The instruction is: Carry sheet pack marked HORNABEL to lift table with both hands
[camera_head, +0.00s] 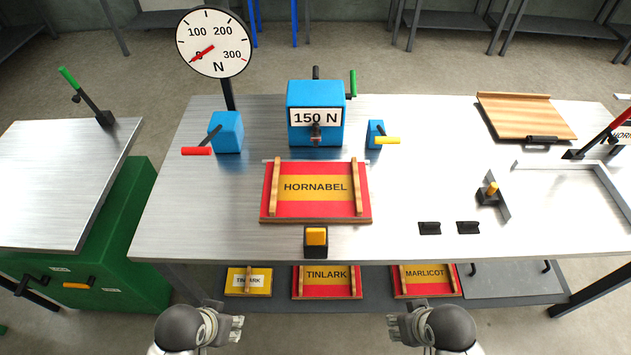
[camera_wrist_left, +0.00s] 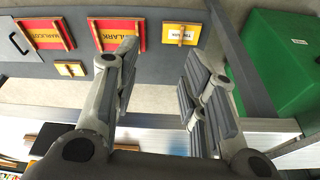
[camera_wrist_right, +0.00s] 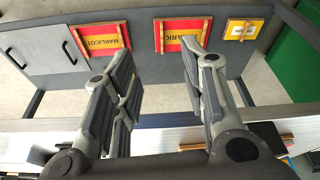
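The HORNABEL sheet pack (camera_head: 315,205) lies flat on the metal workbench (camera_head: 420,180), in front of the blue 150 N block. It is red with a yellow label band and a wooden strip near each side. The lift table (camera_head: 70,165) seems to be the green unit with a metal top at the left. My left gripper (camera_head: 238,326) is open and empty in front of the bench; its spread fingers show in the left wrist view (camera_wrist_left: 158,90). My right gripper (camera_head: 395,326) is also open and empty, with its spread fingers in the right wrist view (camera_wrist_right: 160,90).
A small black block with a yellow top (camera_head: 316,241) stands at the pack's front edge. The blue 150 N block (camera_head: 316,103) is behind it. TINLARK (camera_head: 327,288) and MARLICOT (camera_head: 425,287) packs lie on the lower shelf. A round gauge (camera_head: 214,43) rises at the back left. The lift top is clear except for a lever.

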